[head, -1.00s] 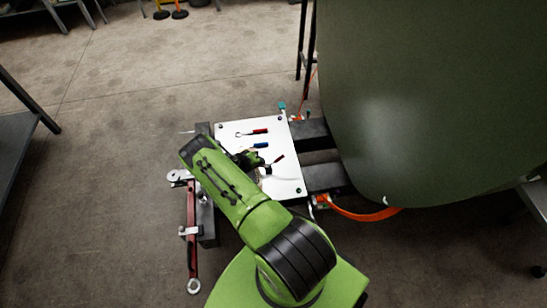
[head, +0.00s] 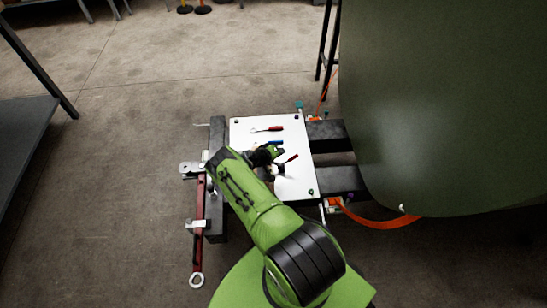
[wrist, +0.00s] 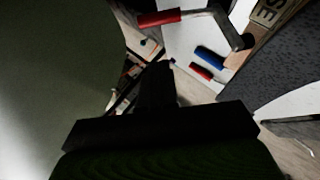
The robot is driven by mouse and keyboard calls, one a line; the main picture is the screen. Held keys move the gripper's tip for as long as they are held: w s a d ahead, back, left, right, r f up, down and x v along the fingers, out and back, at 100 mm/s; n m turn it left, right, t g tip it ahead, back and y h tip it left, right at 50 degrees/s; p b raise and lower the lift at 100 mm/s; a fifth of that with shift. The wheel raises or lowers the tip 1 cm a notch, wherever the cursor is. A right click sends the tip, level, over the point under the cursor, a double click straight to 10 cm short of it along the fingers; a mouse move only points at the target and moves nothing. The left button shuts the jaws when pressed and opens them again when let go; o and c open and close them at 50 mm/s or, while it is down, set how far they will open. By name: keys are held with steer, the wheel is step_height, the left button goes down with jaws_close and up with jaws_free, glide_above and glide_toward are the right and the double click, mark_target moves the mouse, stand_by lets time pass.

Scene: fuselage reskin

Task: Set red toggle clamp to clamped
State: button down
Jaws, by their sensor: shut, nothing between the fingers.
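A white plate (head: 300,185) carries several small handled clamps. A red-handled one (head: 274,128) lies near its far edge, and a blue-handled one (head: 276,142) sits mid-plate. Another red-handled one (head: 291,158) is nearer, its handle tilted. My gripper (head: 270,152) is shut and empty over the plate, between the blue handle and the nearer red handle. In the wrist view my dark fingers (wrist: 155,85) point to a red handle (wrist: 160,18) on a bent metal arm. The blue handle (wrist: 210,57) and another red handle (wrist: 201,72) show beyond. I cannot tell which red clamp is meant, or its state.
A large dark green curved panel (head: 440,110) rises to the right of the plate. A long red tool (head: 198,225) is along the plate's left side. Open floor (head: 130,170) lies left, beside a grey shelf (head: 30,135).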

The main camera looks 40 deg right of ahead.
steer(key=s+d+f, duration=0.1)
steer(key=f, duration=0.1)
steer(key=s+d+f+b, duration=0.1)
steer(key=d, duration=0.1)
steer(key=shift+s+d+f, duration=0.1)
steer(key=shift+s+f, duration=0.05)
steer(key=shift+f, duration=0.2)
steer(key=shift+s, duration=0.1)
